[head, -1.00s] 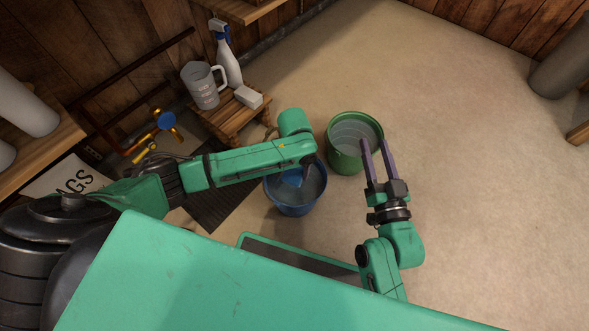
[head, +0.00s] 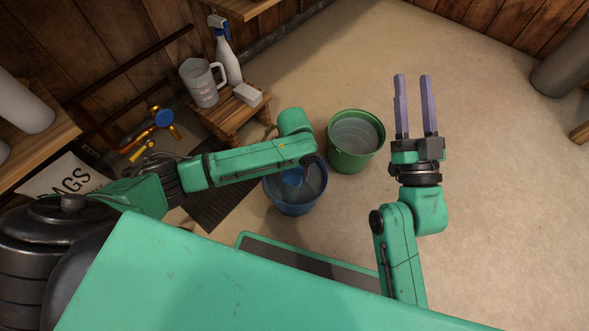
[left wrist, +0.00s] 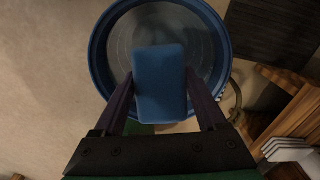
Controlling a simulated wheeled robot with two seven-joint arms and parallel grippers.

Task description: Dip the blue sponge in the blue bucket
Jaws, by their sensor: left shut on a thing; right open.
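The blue bucket (head: 293,207) stands on the floor in the middle of the head view, partly covered by my left forearm. In the left wrist view, its round rim (left wrist: 98,62) encircles most of the blue sponge (left wrist: 160,75). My left gripper (left wrist: 160,90) is shut on the sponge, one finger at each side, pointing into the bucket's opening. In the head view the gripper is largely hidden behind the arm. I cannot tell whether the sponge touches the water. My right gripper (head: 414,92) is open and empty, over bare floor right of the green bucket.
A green bucket (head: 345,163) of water stands just right of the blue one. A wooden stool (head: 225,118) at the back left holds a jug (head: 202,84), a spray bottle (head: 228,62) and a white block (head: 248,94). The floor to the right is free.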

